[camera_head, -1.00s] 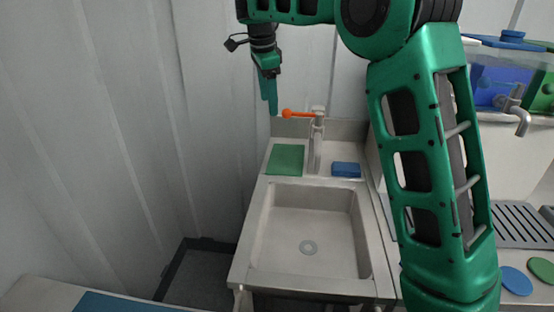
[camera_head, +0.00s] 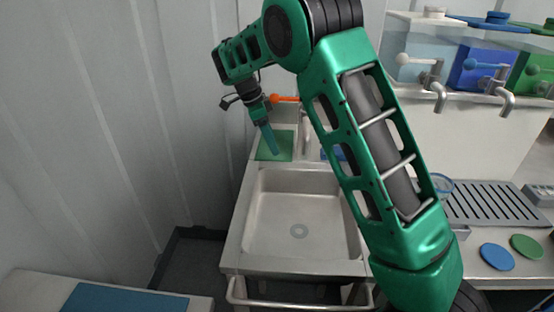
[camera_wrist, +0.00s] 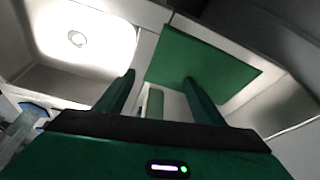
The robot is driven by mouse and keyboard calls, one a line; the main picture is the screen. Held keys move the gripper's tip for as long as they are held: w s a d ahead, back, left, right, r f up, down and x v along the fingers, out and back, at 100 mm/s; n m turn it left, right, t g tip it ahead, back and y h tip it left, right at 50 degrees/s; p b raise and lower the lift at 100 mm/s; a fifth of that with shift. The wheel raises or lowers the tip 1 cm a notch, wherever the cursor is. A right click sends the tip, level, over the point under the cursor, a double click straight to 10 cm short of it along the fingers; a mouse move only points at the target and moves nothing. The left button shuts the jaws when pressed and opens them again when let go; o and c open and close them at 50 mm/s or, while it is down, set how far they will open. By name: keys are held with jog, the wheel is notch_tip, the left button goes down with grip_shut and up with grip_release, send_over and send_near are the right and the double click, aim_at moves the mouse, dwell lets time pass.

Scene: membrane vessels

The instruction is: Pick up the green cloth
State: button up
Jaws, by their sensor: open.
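The green cloth (camera_head: 275,146) lies flat on the sink's back ledge, left of the tap. It also shows in the wrist view (camera_wrist: 205,62), where it fills the upper middle. My gripper (camera_head: 272,152) points down over the cloth in the head view and covers part of it. In the wrist view my gripper (camera_wrist: 158,80) has its two fingers apart with nothing between them. One fingertip overlaps the cloth and the other is over the ledge beside it. I cannot tell whether a finger touches the cloth.
The sink basin (camera_head: 299,215) is in front of the ledge. An orange-handled tap (camera_head: 305,130) stands right of the cloth, and a blue item (camera_head: 334,154) is partly hidden by my arm. A wall is close on the left. Vessels with taps (camera_head: 478,70) stand at right.

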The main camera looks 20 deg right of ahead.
jog(key=shift+x, duration=2.2)
jog(key=shift+c, duration=0.2)
jog(key=shift+s+f, duration=0.1)
jog(key=shift+f, duration=0.05)
grip_shut()
notch_tip(320, 180, up, 12)
notch_tip(320, 180, up, 9)
send_over(279, 158)
jog(key=a, duration=0.1)
jog(key=shift+w, duration=0.3)
